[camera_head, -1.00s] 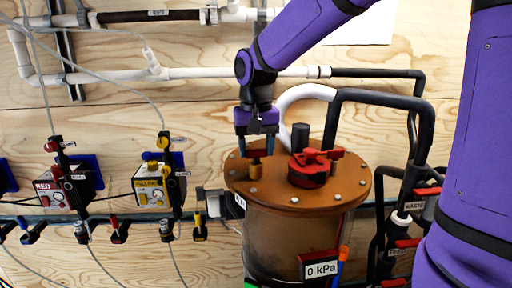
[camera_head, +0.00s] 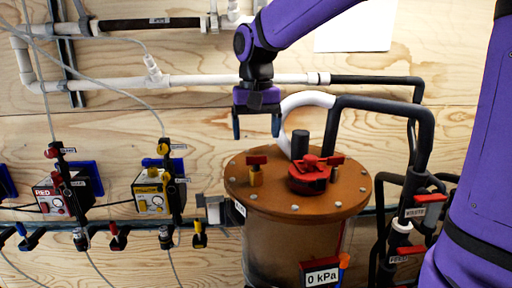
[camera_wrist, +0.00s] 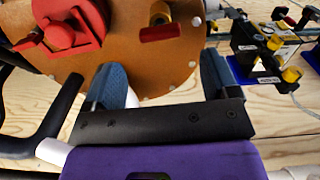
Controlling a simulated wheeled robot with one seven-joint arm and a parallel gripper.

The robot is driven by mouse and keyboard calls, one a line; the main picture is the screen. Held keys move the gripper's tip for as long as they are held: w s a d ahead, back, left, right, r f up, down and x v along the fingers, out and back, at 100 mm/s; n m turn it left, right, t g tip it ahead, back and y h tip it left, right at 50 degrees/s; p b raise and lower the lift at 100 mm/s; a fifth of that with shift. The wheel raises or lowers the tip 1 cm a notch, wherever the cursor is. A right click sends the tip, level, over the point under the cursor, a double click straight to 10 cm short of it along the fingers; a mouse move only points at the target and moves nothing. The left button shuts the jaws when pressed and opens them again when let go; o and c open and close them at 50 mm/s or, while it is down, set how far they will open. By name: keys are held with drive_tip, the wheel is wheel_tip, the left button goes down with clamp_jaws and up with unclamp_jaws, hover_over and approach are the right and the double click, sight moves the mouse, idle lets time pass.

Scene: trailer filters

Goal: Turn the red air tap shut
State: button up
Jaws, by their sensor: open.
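My gripper (camera_head: 256,130) is open and empty above the back left of the brown round lid (camera_head: 275,203); the wrist view also shows its two blue fingers (camera_wrist: 163,78) apart. A small brass tap with a red handle (camera_head: 256,160) stands on the lid below my gripper. Its red handle (camera_wrist: 160,33) lies beyond the fingers in the wrist view, not between them. I cannot tell which is the air tap.
A black post (camera_head: 299,145) and a white-and-black hose (camera_head: 375,103) rise behind. A yellow-knobbed box (camera_head: 152,198) is on the wall. Red-handled valves (camera_head: 428,198) stand right.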

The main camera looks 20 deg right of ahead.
sight(258, 157)
wheel_tip(258, 157, up, 5)
drive_tip(key=shift+f, duration=0.1)
idle(0.6)
drive_tip(key=s+d+f+n+t, duration=0.1)
drive_tip(key=s+d+f+t, duration=0.1)
drive_tip(key=s, duration=0.8)
drive_tip(key=s+d+f+n+t, duration=0.1)
drive_tip(key=s+d+f+t, duration=0.2)
drive_tip(key=s, duration=0.8)
drive_tip(key=shift+s+d+f+n, duration=0.15)
drive_tip(key=shift+d+f+n, duration=0.35)
drive_tip(key=shift+d, duration=0.55)
drive_tip(key=shift+f, duration=0.1)
